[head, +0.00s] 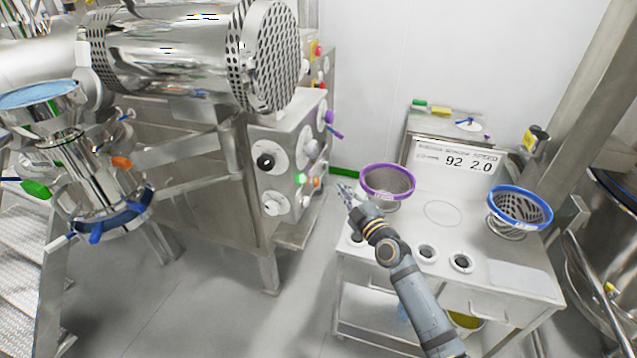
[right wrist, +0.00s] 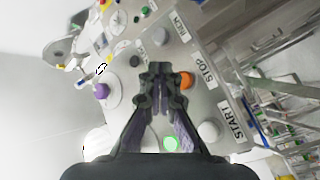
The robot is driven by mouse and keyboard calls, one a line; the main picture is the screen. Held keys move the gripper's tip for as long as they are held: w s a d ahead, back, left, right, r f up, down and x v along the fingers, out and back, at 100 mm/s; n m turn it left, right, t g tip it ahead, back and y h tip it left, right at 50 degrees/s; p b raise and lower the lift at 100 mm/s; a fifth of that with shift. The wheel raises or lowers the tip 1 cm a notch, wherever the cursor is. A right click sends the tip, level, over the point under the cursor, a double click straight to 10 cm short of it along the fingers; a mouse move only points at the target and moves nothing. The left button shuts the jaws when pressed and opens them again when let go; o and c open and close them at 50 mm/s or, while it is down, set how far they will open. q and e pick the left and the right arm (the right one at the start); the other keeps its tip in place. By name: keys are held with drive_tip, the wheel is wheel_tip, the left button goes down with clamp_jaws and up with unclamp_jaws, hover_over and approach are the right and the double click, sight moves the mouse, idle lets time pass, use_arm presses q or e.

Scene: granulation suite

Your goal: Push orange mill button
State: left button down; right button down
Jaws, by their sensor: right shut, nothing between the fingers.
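The orange mill button (right wrist: 187,80) shows in the right wrist view on the grey control panel, beside the STOP label (right wrist: 208,70). It is just right of my right gripper's fingertips (right wrist: 157,70), partly behind a finger. In the head view a small orange spot (head: 316,181) shows at the panel's right edge, next to a lit green light (head: 299,178). My right gripper (head: 345,189) is shut and empty, its fingers pointing at the panel. Whether the fingertips touch the panel I cannot tell. My left gripper is not in view.
A pale button (right wrist: 209,132) sits near the START label (right wrist: 233,122). A purple knob (right wrist: 101,91) is left of the fingers. A white table (head: 480,230) with a purple-rimmed sieve (head: 388,182) and a blue-rimmed sieve (head: 520,206) stands beneath and right of my right arm.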

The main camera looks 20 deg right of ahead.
sight(317, 183)
drive_tip(key=shift+w+a+b, duration=0.15)
drive_tip(key=shift+w+a, duration=0.35)
drive_tip(key=shift+a, duration=0.25)
drive_tip(key=shift+w+a+b, duration=0.15)
drive_tip(key=shift+w+a, duration=0.35)
drive_tip(key=shift+a, duration=0.2)
idle(0.4)
drive_tip(key=shift+w+a, duration=0.25)
drive_tip(key=shift+a, duration=0.1)
drive_tip(key=shift+w+a+b, duration=0.25)
drive_tip(key=shift+a+b, duration=0.15)
drive_tip(key=shift+b, duration=0.05)
idle(0.6)
drive_tip(key=shift+s+d, duration=0.1)
drive_tip(key=shift+d, duration=0.1)
drive_tip(key=shift+s+d, duration=0.45)
drive_tip(key=shift+d, duration=0.1)
